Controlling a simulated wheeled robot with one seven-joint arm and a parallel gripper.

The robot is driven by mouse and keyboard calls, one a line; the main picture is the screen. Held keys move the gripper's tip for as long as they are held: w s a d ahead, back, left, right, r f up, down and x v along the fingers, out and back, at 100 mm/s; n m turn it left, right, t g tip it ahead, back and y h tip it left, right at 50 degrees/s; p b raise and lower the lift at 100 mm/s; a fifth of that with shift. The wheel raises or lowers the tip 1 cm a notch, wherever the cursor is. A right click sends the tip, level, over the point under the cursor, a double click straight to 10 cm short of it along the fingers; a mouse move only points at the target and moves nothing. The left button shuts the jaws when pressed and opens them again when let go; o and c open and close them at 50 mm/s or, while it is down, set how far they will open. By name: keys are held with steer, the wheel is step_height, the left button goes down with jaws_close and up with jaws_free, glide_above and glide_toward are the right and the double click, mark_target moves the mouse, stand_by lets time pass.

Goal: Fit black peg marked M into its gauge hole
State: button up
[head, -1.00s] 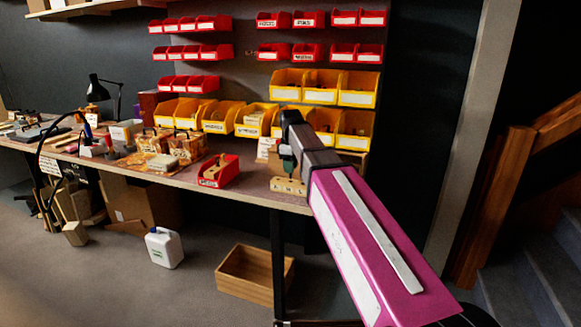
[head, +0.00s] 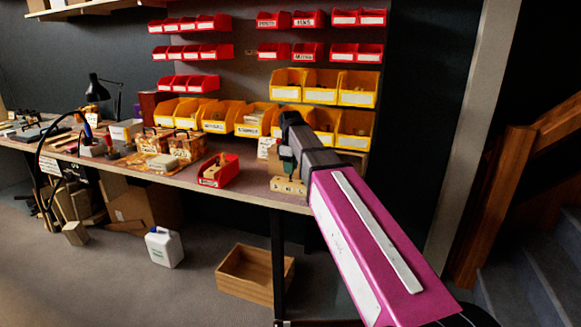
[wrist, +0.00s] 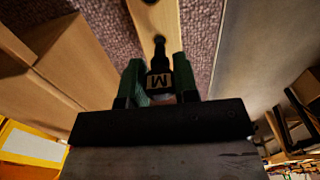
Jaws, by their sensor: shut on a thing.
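My gripper (wrist: 159,82) has green fingers and is shut on the black peg (wrist: 158,55). The peg's pale label shows the letter M in the wrist view. Its narrow dark end overlaps the pale wooden gauge block (wrist: 153,20) in that view. I cannot tell whether the peg's end touches the block. In the head view my gripper (head: 287,163) is just above the gauge block (head: 289,186), which has lettering on its front and stands near the bench's front edge.
A red bin (head: 218,172) with wooden parts stands left of the block. Yellow bins (head: 353,128) and a cardboard box are close behind my gripper. Tins and tools fill the bench's left. A wooden crate (head: 254,273) and white canister (head: 164,247) are on the floor.

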mark_target(290, 178)
steer(key=shift+f, duration=1.85)
steer(key=o, duration=1)
steer(key=shift+o, duration=0.2)
step_height(290, 178, up, 11)
steer(key=shift+f, duration=0.1)
steer(key=shift+s, duration=0.1)
